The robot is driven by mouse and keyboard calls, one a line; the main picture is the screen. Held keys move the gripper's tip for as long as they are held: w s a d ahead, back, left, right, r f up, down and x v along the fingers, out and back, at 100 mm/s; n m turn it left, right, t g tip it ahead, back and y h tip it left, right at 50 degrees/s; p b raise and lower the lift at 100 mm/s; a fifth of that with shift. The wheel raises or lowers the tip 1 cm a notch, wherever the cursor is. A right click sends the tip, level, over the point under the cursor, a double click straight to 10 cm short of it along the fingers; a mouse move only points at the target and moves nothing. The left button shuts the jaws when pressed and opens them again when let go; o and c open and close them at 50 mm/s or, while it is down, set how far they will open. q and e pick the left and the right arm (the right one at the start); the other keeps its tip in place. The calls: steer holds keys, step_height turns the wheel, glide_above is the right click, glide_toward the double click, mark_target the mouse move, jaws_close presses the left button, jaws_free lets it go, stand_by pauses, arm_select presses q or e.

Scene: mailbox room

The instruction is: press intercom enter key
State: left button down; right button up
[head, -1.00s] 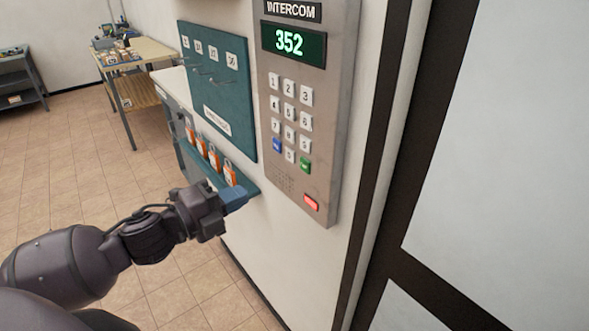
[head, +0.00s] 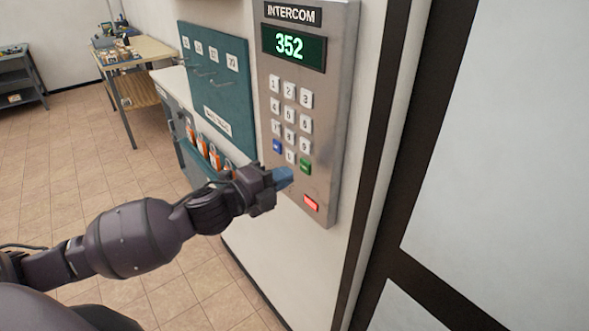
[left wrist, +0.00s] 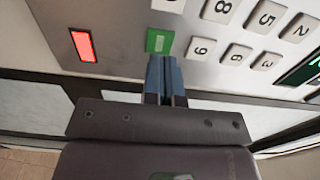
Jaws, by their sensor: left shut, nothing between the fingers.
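The intercom panel (head: 339,115) is a grey metal plate on the wall, with a green display (head: 291,46) reading 352. The green key (left wrist: 159,41) also shows in the left wrist view, just beyond my fingertips. My left gripper (head: 283,177) is shut and empty, its blue fingertips just below and left of the green key. I cannot tell whether they touch it. My right gripper is not in view.
A red lit button (head: 310,203) sits below the keypad, close to my gripper. A teal key board (head: 217,90) with hooks and orange-tagged padlocks (head: 203,145) are left of the panel. A dark-framed door (head: 480,150) stands at right.

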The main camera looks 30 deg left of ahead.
mark_target(303, 164)
arm_select(q)
steer(key=shift+x, duration=1.05)
steer(key=shift+w+d, duration=0.2)
steer(key=shift+w, duration=0.35)
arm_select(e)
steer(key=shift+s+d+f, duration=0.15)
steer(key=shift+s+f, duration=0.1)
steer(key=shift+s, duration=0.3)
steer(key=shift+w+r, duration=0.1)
arm_select(q)
steer(key=shift+w+d+r+p, duration=0.1)
steer(key=shift+w+d+p, duration=0.1)
steer(key=shift+w+p, duration=0.25)
steer(key=shift+r, duration=0.2)
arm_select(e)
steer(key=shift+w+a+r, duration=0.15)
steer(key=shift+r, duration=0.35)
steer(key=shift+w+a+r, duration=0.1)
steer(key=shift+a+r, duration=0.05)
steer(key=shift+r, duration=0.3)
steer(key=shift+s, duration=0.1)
